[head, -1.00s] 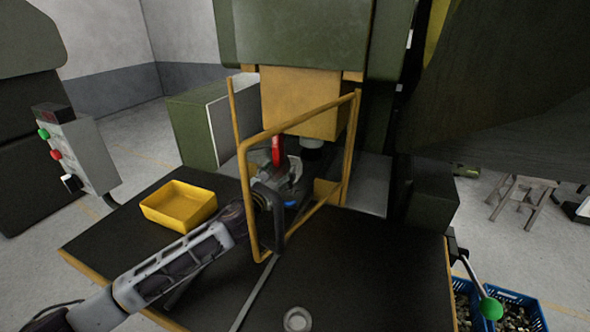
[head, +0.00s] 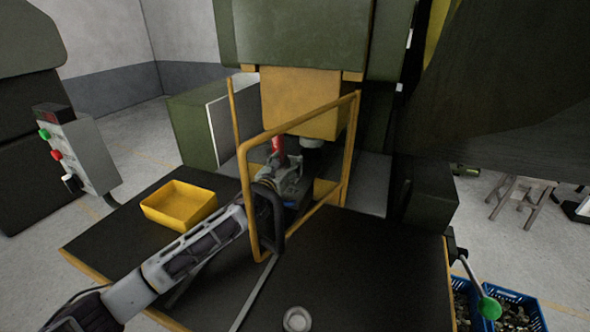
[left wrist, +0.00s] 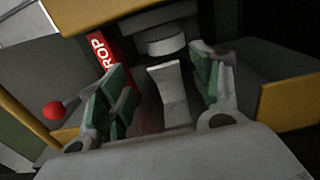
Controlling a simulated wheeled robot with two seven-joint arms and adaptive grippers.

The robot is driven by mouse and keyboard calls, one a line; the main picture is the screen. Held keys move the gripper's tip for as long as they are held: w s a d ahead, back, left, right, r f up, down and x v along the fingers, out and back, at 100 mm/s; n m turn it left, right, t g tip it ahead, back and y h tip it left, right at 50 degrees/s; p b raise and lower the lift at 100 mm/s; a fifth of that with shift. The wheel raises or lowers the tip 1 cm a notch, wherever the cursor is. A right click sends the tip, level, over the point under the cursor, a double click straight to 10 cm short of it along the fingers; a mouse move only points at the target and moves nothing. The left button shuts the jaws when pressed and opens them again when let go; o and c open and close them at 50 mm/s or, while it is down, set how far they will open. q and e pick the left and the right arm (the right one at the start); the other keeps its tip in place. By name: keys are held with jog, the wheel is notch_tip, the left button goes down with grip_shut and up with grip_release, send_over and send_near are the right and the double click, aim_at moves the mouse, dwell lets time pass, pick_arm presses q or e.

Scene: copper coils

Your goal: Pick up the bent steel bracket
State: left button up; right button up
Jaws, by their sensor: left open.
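The bent steel bracket (left wrist: 170,97) is a light grey, bent strip in the left wrist view. It shows between the two green-padded fingers of my left gripper (left wrist: 158,76), with gaps on both sides. The gripper is open and holds nothing. In the head view my left gripper (head: 284,172) is inside the yellow guard frame, under the yellow press block. The bracket cannot be made out there, with the gripper and frame in the way. My right gripper is not in view.
The yellow guard frame (head: 243,190) stands around my left forearm's end. A red lettered bar (left wrist: 103,54) is close to the left finger, with a round grey part (left wrist: 166,42) beyond the bracket. A yellow tray (head: 178,206) sits left on the dark table (head: 370,275).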

pick_arm(q)
jog(key=shift+w+d, duration=0.1)
jog(key=shift+p+x, duration=0.3)
jog(key=shift+x, duration=2.15)
jog(key=shift+f, duration=0.1)
grip_shut()
